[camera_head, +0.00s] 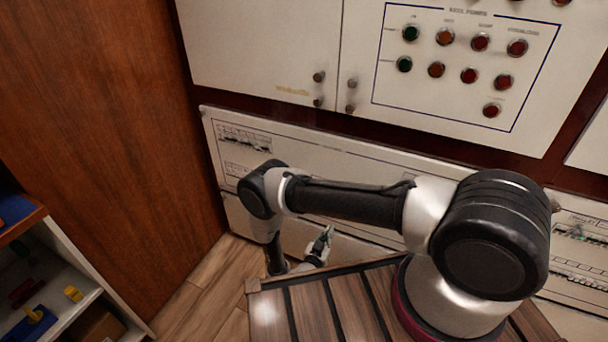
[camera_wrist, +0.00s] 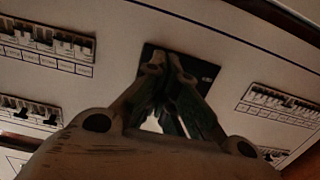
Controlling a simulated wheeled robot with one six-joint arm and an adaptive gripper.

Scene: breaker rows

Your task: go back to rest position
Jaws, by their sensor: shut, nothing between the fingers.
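My gripper (camera_head: 322,243) is low in front of the lower white panel (camera_head: 290,150) in the head view, partly hidden behind my arm. In the wrist view my gripper (camera_wrist: 168,62) has its two fingers together at the tips, with nothing visible between them. The tips overlap a small dark square plate (camera_wrist: 208,72) on the panel. I cannot tell whether they touch it. My arm is stretched out to the left and bends down at the elbow.
Breaker rows (camera_wrist: 45,42) lie left of the fingers and another row (camera_wrist: 285,103) lies right. Above is a white cabinet with coloured buttons (camera_head: 480,43) and small knobs (camera_head: 319,77). A wooden wall (camera_head: 100,130) and a shelf (camera_head: 70,270) stand left.

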